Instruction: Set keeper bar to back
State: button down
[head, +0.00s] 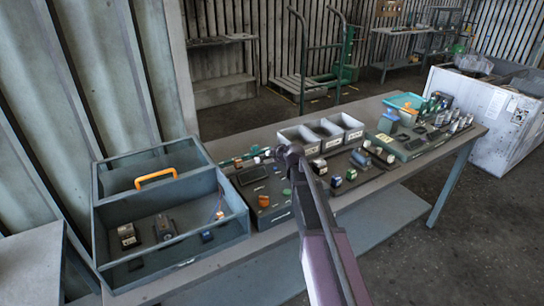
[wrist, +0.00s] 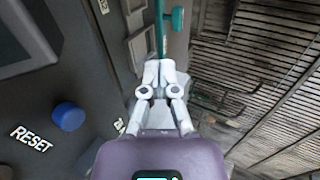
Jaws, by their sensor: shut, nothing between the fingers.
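My gripper (head: 291,153) is over the dark panel on the workbench in the head view, its fingers together and empty. In the wrist view its pale fingers (wrist: 158,72) are closed with their tips at the lower end of a thin teal bar (wrist: 160,30). That bar, which looks like the keeper bar, runs along the edge of a grey panel and has a teal end piece (wrist: 177,18). I cannot tell whether the fingertips touch it. In the head view a teal-green bar (head: 240,161) shows at the back of the dark panel, left of my gripper.
A blue button (wrist: 68,116) with a RESET label is left of my gripper in the wrist view. An open grey box (head: 170,255) with an orange handle (head: 155,177) stands at left. Grey bins (head: 298,139) stand behind the panel. Small parts crowd the workbench (head: 375,190).

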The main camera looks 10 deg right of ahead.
aim_at(254, 146)
jog(key=b+x, duration=0.3)
jog(key=x, duration=0.4)
jog(key=w, duration=0.1)
jog(key=w+a, duration=0.1)
jog(key=shift+w, duration=0.4)
jog(key=shift+w+a, duration=0.2)
jog(key=shift+w, duration=0.4)
jog(key=shift+w, duration=0.1)
jog(key=shift+w+a, duration=0.25)
jog(key=shift+w, duration=0.5)
jog(key=shift+w+a, duration=0.25)
jog(key=shift+w, duration=0.5)
jog(key=shift+s, duration=0.1)
